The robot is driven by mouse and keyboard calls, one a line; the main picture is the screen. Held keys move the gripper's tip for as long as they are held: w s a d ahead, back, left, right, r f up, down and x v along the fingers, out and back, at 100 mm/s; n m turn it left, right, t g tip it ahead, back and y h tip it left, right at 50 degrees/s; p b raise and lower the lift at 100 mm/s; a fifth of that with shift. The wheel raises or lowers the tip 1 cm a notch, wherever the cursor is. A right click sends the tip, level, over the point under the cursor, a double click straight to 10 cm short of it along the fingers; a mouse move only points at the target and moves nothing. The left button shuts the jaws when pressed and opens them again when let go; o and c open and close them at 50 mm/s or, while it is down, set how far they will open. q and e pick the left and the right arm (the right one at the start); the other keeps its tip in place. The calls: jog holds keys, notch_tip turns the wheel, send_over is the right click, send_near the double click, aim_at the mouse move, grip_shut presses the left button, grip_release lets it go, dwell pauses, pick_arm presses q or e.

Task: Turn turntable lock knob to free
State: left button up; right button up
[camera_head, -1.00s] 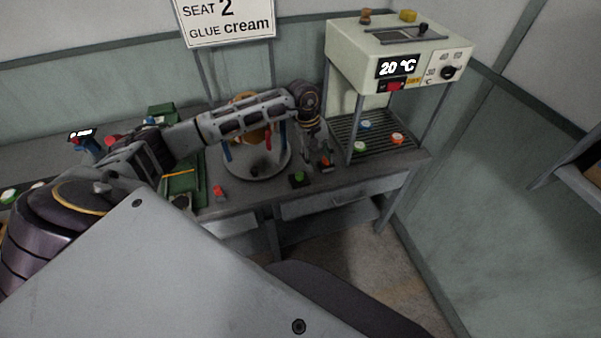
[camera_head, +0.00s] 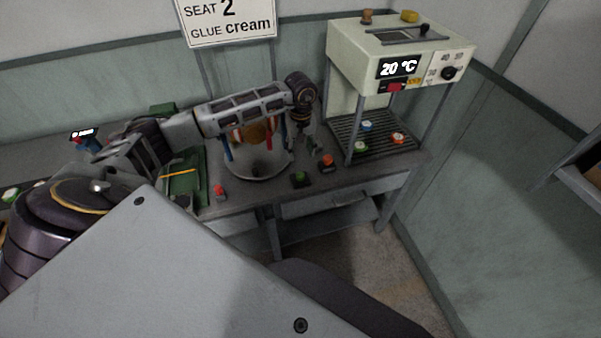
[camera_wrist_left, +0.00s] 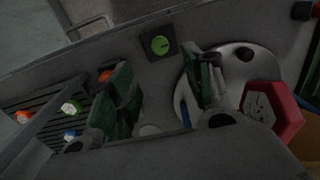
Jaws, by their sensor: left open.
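The turntable (camera_head: 238,172) is a round pale disc on the bench, partly hidden behind my left arm; it also shows at the right of the wrist view (camera_wrist_left: 236,58). A green round knob with a dark line across it (camera_head: 299,178) sits on a dark square base near the bench's front edge. It shows at the top of the wrist view (camera_wrist_left: 160,45). An orange-red knob (camera_head: 327,160) is just right of it, partly behind a finger in the wrist view (camera_wrist_left: 105,76). Which knob is the lock is not labelled. My left gripper (camera_head: 312,151) is open and empty above the bench, behind these knobs.
A press-like heater reading 20 °C (camera_head: 398,68) stands at the right over a slatted rack (camera_head: 378,143) with several coloured round pieces. Another red knob (camera_head: 220,190) sits left along the front edge.

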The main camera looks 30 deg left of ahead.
aim_at(300, 174)
pick_arm(q)
notch_tip(300, 174, down, 11)
jog(key=shift+r+p, duration=0.15)
jog(key=shift+p, duration=0.85)
jog(key=shift+f, duration=0.95)
jog(key=c, duration=0.9)
jog(key=shift+c, duration=0.8)
